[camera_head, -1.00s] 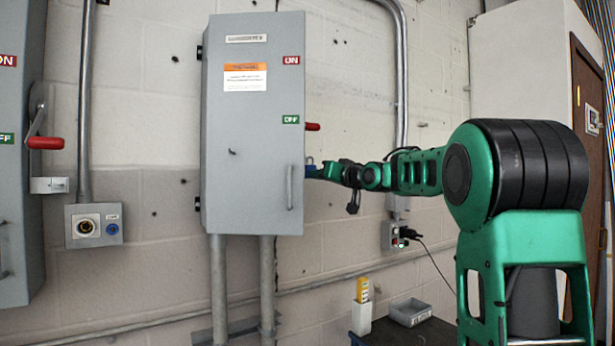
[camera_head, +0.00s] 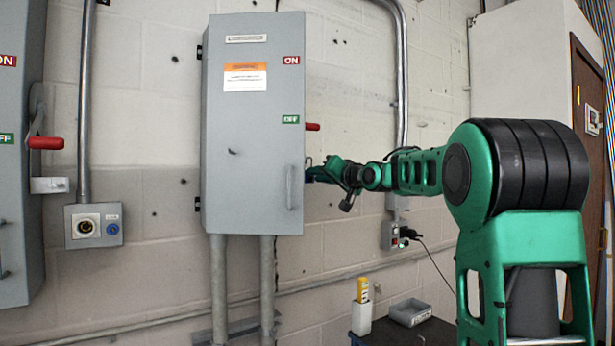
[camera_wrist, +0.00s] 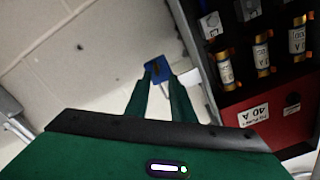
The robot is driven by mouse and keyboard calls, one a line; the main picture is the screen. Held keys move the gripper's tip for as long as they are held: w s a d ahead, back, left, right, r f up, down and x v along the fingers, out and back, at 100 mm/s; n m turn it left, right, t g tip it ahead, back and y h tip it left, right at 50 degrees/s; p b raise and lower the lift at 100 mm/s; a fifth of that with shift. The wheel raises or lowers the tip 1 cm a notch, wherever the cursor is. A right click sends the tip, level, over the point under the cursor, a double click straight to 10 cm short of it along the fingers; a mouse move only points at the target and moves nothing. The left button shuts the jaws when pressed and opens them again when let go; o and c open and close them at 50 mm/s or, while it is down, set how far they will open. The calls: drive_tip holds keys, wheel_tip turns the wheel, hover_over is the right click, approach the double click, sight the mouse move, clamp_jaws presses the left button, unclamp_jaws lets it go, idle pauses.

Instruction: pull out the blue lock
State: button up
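The blue lock (camera_wrist: 157,66) shows at the fingertips of my gripper (camera_wrist: 160,76) in the wrist view. The green fingers converge on it from both sides and appear shut on it. A thin silvery piece shows between the fingers, beside a pale tab. In the head view, my gripper (camera_head: 321,172) is at the right side of the grey switch box (camera_head: 250,150), below its red handle (camera_head: 312,126). Only a small bit of blue shows there, so the lock's hold on the box is hidden.
The wrist view shows several fuses (camera_wrist: 262,52) in a dark compartment close to the right finger, with a red panel (camera_wrist: 262,118) below. In the head view, a small grey bin (camera_head: 410,312) and a yellow-topped item (camera_head: 362,292) are lower right.

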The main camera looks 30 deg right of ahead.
drive_tip(key=shift+s+d, duration=0.6)
drive_tip(key=shift+s, duration=7.65)
drive_tip(key=s+a+f+g+h, duration=0.1)
drive_tip(key=s+f+g, duration=0.3)
drive_tip(key=f, duration=0.8)
drive_tip(key=s+a+f+g+h, duration=0.1)
drive_tip(key=s+f+g, duration=0.35)
drive_tip(key=f, duration=0.75)
drive_tip(key=s+a+f+g, duration=0.2)
drive_tip(key=s+f, duration=0.4)
drive_tip(key=s, duration=0.3)
drive_tip(key=s+a+f+g, duration=0.2)
drive_tip(key=s+f+g, duration=0.2)
drive_tip(key=s, duration=0.5)
drive_tip(key=s+a+f+g+y, duration=0.1)
drive_tip(key=s+a+f+g, duration=0.1)
drive_tip(key=s+f, duration=0.6)
drive_tip(key=shift+s+a+f+g, duration=0.3)
drive_tip(key=shift+s+g, duration=0.15)
drive_tip(key=shift+g, duration=0.4)
